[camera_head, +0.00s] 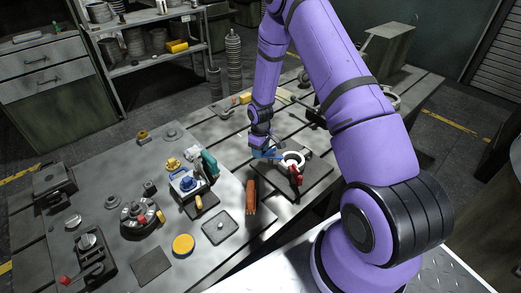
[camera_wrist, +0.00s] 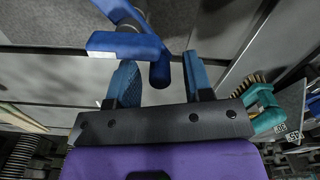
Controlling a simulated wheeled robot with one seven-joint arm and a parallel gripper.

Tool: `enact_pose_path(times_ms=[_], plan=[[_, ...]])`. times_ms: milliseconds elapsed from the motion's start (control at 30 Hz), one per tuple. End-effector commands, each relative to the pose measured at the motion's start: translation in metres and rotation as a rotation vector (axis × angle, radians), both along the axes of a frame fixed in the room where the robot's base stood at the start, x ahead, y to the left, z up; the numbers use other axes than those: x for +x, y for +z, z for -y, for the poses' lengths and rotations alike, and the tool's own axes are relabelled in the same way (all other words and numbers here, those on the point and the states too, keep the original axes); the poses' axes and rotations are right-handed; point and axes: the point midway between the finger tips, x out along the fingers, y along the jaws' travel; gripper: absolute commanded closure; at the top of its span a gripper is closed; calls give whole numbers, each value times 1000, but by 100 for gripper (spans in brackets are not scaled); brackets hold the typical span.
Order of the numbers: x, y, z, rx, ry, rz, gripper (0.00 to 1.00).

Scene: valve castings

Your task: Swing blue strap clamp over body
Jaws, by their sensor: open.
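The blue strap clamp (camera_head: 270,154) shows as a small blue bar beside the pale round body (camera_head: 293,160), which sits on a dark plate (camera_head: 308,182). A red handle (camera_head: 297,177) stands at the body's front. My gripper (camera_head: 262,149) is at the body's left, pointing down at the clamp. In the wrist view my gripper (camera_wrist: 160,64) is open. The blue strap clamp (camera_wrist: 122,46) is close up there, and its rounded blue end lies between the two fingers, with a gap visible on both sides. The body is mostly hidden in the wrist view.
An orange-handled tool (camera_head: 251,197) lies left of the plate. A teal brush (camera_head: 208,164) and a blue-and-white valve (camera_head: 188,184) stand further left. A yellow disc (camera_head: 183,244) and several castings cover the left table. My arm fills the right side.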

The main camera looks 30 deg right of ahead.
Motion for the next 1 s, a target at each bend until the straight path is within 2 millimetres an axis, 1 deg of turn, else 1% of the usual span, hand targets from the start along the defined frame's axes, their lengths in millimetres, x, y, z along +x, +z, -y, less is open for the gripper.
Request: enact_pose_path(times_ms=[167, 200, 400, 567, 800, 900, 1000], plan=[[0, 0, 0, 0, 0, 0, 53], [0, 0, 0, 0, 0, 0, 56], [0, 0, 0, 0, 0, 0, 100], [1, 0, 1, -1, -25, 0, 100], [8, 0, 9, -1, -279, 0, 100], [10, 0, 11, -1, -340, 0, 100], [10, 0, 11, 0, -356, 0, 100]])
